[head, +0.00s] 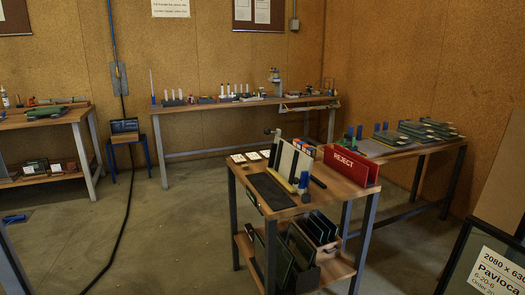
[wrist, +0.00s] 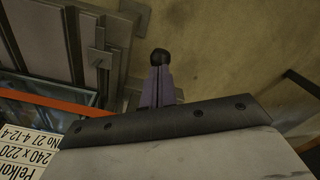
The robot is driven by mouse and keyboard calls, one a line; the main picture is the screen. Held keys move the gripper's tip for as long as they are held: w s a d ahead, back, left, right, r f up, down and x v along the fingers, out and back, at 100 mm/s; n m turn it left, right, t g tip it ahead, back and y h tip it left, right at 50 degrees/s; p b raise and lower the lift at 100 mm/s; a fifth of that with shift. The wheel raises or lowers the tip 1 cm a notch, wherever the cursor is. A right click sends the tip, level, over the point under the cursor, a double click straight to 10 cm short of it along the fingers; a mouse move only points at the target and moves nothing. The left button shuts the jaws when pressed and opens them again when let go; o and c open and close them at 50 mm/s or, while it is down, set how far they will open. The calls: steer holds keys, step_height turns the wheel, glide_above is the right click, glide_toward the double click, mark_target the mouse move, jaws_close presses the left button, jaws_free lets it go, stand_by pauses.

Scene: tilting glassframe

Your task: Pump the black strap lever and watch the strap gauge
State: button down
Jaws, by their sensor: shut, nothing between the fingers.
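In the wrist view my gripper (wrist: 160,72) has its two narrow grey-purple fingers together, with nothing seen between them. A black ball knob (wrist: 160,56) shows right at the fingertips; it may be the end of the strap lever, but its shaft is hidden and I cannot tell whether the fingers touch it. Grey upright panels with a metal bracket (wrist: 98,57) stand left of the fingers. In the head view a small dark knob (head: 267,131) shows behind the tilted black-and-white panel (head: 288,160) on the cart. I cannot make out a strap gauge. My gripper is not seen in the head view.
The wooden cart (head: 325,191) carries a black mat (head: 271,191) and a red REJECT holder (head: 352,166), with framed panes below. In the wrist view an orange-red bar (wrist: 50,103) and a printed label (wrist: 30,150) lie left. Workbenches line the walls; the floor (head: 170,230) left of the cart is mostly open.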

stand_by(0.6)
steer(key=shift+f+b, duration=2.25)
steer(key=shift+f, duration=1.3)
steer(key=shift+s+f+b, duration=0.15)
steer(key=shift+f+b, duration=0.6)
steer(key=shift+f, duration=0.1)
steer(key=shift+s+f+b, duration=0.1)
steer(key=shift+f+b, duration=0.65)
steer(key=shift+f, duration=0.05)
step_height(320, 180, up, 3)
steer(key=p, duration=0.4)
steer(key=shift+s+a+f, duration=0.1)
steer(key=shift+f, duration=0.05)
steer(key=r+p, duration=0.6)
steer(key=p, duration=0.1)
steer(key=shift+w+r, duration=0.35)
steer(key=shift+r, duration=0.05)
